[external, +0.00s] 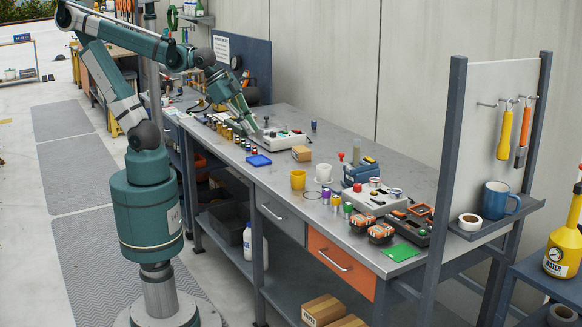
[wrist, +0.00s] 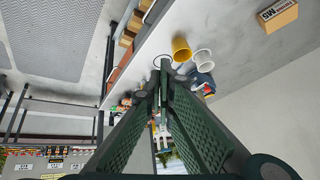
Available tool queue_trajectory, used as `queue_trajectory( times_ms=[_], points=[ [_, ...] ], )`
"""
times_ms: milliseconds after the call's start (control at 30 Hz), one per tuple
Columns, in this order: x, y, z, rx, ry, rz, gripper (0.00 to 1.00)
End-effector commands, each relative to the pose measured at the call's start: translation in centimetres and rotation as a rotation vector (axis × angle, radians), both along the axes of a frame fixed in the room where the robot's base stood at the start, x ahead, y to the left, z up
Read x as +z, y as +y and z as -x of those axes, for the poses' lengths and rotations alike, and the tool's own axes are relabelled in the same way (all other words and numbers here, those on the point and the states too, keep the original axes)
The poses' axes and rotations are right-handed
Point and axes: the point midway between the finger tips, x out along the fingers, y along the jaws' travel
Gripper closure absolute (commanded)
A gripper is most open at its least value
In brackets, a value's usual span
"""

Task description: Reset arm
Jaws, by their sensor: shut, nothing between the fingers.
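My gripper (external: 256,128) is shut and empty. In the external view it angles down over the far part of the workbench (external: 345,215), close beside a light grey box with coloured buttons (external: 284,139). I cannot tell whether it touches the box. In the wrist view the two dark green fingers (wrist: 162,68) run up the middle and meet at their tips. A yellow cup (wrist: 181,48) and a white cup (wrist: 203,58) show beyond the tips. My arm is raised and bent over the bench's left end.
A second button box (external: 372,200) and orange-black batteries (external: 361,222) crowd the near end.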

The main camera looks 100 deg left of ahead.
Motion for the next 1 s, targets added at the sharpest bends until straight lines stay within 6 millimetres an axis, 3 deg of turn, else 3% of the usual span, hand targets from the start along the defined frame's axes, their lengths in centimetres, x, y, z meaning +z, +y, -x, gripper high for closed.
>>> queue_trajectory(
  times_ms=[200, 400, 1000],
  points=[
    [-1.2, 0.9, 3.0, 0.107, -0.029, 0.087, 1.0],
    [-1.9, 1.2, 4.4, 0.166, -0.046, 0.138, 1.0],
    [-2.0, 1.2, 4.7, 0.181, -0.051, 0.151, 1.0]
  ],
)
